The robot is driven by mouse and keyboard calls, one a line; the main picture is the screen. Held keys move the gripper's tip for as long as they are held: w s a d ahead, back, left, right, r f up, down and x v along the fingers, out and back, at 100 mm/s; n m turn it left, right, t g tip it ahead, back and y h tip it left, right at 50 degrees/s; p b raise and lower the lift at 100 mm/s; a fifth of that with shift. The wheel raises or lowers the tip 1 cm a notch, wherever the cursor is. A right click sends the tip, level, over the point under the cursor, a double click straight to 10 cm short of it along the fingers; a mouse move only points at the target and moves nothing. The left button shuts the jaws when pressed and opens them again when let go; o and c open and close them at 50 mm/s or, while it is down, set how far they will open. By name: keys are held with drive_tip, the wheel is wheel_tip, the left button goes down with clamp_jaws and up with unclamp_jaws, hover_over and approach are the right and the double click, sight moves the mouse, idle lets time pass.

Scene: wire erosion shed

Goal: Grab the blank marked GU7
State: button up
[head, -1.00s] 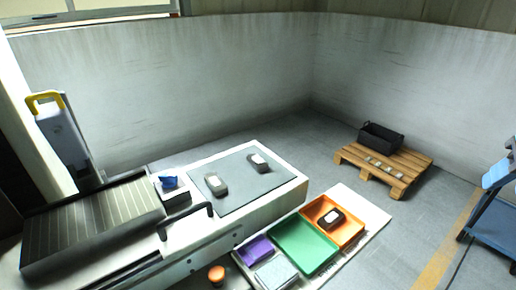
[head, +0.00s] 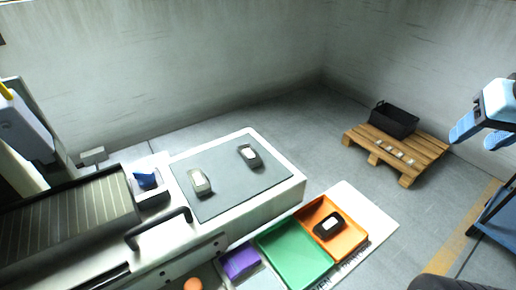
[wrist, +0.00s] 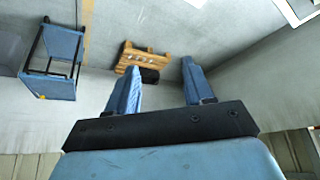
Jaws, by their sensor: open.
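Three blanks with pale tops show in the head view, and I cannot read a GU7 mark on any of them. A grey-beige blank (head: 200,182) and a dark blank (head: 249,156) lie apart on the grey mat (head: 215,207) on the machine table. Another dark blank (head: 328,225) lies in the orange tray (head: 350,241). My gripper (head: 475,141) is open and empty at the upper right, far from all three. Its two blue fingers also show apart in the wrist view (wrist: 161,68), with no blank between them.
A green tray (head: 290,257) and a purple box (head: 240,263) stand beside the orange tray. A wooden pallet (head: 405,171) bears a black bin (head: 394,119) and several small pieces. A blue cart (head: 498,222) stands at the right. Floor between table and pallet is clear.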

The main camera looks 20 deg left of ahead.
drive_tip(key=shift+o, duration=0.7)
drive_tip(key=shift+w+a, duration=0.3)
drive_tip(key=shift+o, duration=1)
drive_tip(key=w+a+f+n+y, duration=0.1)
drive_tip(key=w+a+n, duration=0.1)
drive_tip(key=w+a, duration=0.4)
drive_tip(key=shift+w+a+n+g, duration=0.2)
drive_tip(key=shift+a+n+g, duration=0.15)
drive_tip(key=shift+a, duration=0.85)
drive_tip(key=n+g+y, duration=0.2)
drive_tip(key=n, duration=0.5)
hover_over(250, 154)
drive_tip(key=s+d, duration=0.4)
wheel_tip(250, 154, down, 11)
drive_tip(key=shift+m, duration=0.25)
drive_tip(key=shift+x, duration=6.6)
